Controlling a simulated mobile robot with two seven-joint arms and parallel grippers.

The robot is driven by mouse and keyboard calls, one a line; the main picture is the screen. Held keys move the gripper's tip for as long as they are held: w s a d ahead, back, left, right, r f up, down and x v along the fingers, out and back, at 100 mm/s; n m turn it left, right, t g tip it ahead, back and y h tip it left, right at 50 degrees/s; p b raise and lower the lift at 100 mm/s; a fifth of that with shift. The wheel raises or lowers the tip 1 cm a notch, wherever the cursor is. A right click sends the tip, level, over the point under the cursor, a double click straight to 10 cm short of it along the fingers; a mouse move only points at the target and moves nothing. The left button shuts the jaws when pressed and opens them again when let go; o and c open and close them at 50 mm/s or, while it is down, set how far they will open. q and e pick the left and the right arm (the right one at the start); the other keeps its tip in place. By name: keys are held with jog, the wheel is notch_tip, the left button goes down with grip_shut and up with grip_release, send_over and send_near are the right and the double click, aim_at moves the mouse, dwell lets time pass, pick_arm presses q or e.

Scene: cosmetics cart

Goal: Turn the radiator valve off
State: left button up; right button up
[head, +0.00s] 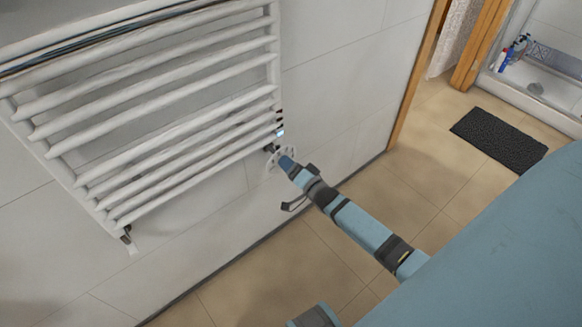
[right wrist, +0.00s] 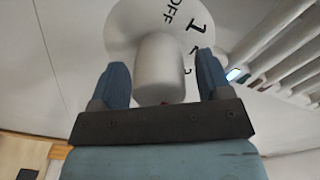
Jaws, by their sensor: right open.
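The radiator valve is a white round dial with a white cylindrical knob (right wrist: 160,68). Its face carries "OFF", "1" and further marks in the right wrist view. In the head view the valve dial (head: 272,165) sits at the lower right corner of the white towel radiator (head: 274,62), partly hidden by my right gripper. My right gripper (head: 286,162) is open in front of it. In the right wrist view its two blue fingers (right wrist: 161,82) stand on either side of the knob, with visible gaps on both sides. My left gripper is not in view.
A pale tiled wall (head: 335,75) is behind the radiator. The tan floor (head: 245,275) is clear below it. A wooden door frame (head: 418,72), a dark mat (head: 499,138) and a shower tray (head: 540,108) with bottles lie to the right.

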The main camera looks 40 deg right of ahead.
jog(key=shift+w, duration=0.1)
jog(key=c, duration=0.9)
